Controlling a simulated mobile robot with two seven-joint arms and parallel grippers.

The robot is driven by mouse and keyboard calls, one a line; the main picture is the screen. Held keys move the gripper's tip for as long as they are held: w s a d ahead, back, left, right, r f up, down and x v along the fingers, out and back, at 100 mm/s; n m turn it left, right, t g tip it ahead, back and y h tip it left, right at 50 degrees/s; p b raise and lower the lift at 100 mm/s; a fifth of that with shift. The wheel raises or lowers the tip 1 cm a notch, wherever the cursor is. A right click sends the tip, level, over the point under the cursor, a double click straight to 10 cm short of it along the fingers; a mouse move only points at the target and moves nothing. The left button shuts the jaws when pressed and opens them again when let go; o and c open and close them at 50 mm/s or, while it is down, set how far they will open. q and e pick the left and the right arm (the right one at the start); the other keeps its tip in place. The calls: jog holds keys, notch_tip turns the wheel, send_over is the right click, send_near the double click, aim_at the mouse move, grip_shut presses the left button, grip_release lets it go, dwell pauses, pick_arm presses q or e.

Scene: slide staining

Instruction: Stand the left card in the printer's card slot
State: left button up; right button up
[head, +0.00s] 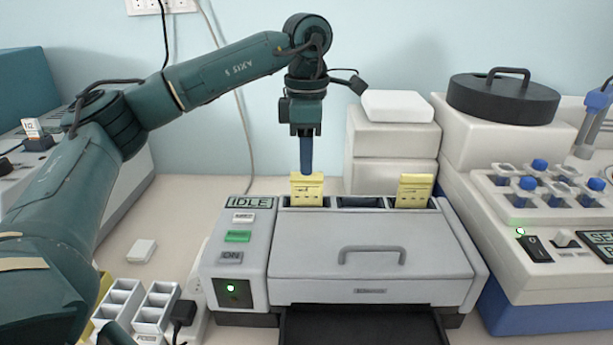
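A yellow card (307,190) stands upright at the left opening along the back of the grey printer (375,262). A second yellow card (415,190) stands at the right opening. The dark middle opening (360,202) between them holds no card. My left gripper (306,172) points straight down over the left card, its blue fingers at the card's top edge. The fingers line up one behind the other from here, so I cannot tell whether they grip the card. The card's lower edge is hidden in the opening. My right gripper is not in view.
The printer's panel shows IDLE (250,202) and a green light. White boxes (392,140) stand behind it. A white machine with a rack of blue-capped tubes (540,190) stands at right. Small white trays (155,307) and a black plug (183,315) lie at front left.

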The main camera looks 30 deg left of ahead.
pick_arm(q)
notch_tip(320, 180, up, 6)
jog(key=shift+r, duration=0.2)
jog(key=shift+s, duration=0.1)
dwell(0.5)
